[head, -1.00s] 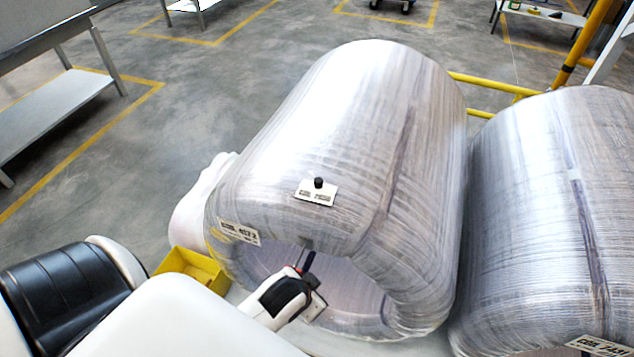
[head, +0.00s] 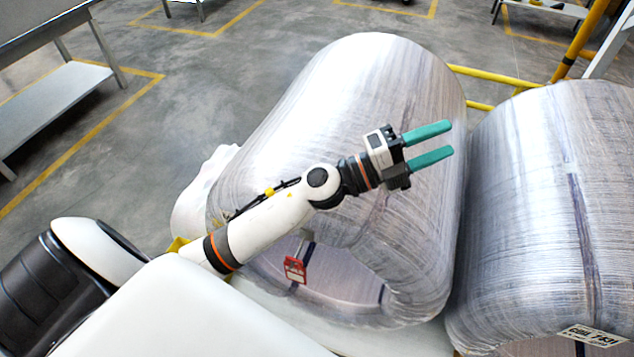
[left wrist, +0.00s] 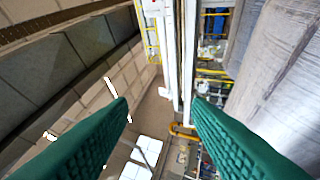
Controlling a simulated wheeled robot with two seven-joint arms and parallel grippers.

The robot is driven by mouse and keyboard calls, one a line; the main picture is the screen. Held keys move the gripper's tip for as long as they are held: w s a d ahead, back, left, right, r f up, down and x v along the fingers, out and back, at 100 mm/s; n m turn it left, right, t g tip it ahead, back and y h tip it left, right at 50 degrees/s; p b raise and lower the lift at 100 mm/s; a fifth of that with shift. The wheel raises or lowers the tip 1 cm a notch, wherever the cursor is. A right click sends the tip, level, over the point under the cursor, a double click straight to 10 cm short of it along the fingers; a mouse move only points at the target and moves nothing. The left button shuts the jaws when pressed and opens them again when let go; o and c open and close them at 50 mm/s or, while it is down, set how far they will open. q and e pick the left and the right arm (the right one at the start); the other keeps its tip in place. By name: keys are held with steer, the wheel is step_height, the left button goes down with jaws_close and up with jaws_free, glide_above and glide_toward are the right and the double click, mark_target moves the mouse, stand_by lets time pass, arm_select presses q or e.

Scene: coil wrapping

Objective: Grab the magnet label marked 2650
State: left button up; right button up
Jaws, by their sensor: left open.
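My left gripper (head: 448,139) is open and empty, its two green fingers pointing right over the upper right side of the wrapped coil (head: 345,85). In the left wrist view the same open fingers (left wrist: 160,102) have nothing between them. I can read no label marked 2650 now. The white label with the black knob on the coil's front top is hidden behind my left arm. A red tag (head: 295,270) hangs at the coil's bore. My right gripper is not in view.
A second wrapped coil (head: 545,170) stands close on the right, with a white label (head: 592,336) at its lower front. A yellow rail (head: 490,80) runs behind the coils. A grey table (head: 55,105) stands at left, with open floor between.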

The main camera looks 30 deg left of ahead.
arm_select(q)
step_height(320, 180, down, 10)
steer(key=a+f+m+g+y, duration=0.15)
steer(key=m+g+y, duration=0.35)
steer(key=m+g, duration=0.85)
steer(key=w+a+n+g+y, duration=0.25)
steer(key=a+y, duration=0.85)
steer(key=a, duration=1.1)
steer(key=shift+m, duration=0.5)
steer(key=f+p, duration=0.1)
steer(key=f, duration=0.2)
steer(key=s+f+p, duration=0.1)
steer(key=f, duration=0.1)
steer(key=shift+f+p, duration=0.3)
steer(key=shift+f, duration=0.05)
steer(key=f+p, duration=0.1)
steer(key=f, duration=0.1)
steer(key=f+p, duration=0.1)
steer(key=f, duration=0.1)
steer(key=shift+d+f+p, duration=0.2)
steer(key=shift+f+p, duration=0.1)
steer(key=shift+f, duration=0.4)
jaws_close()
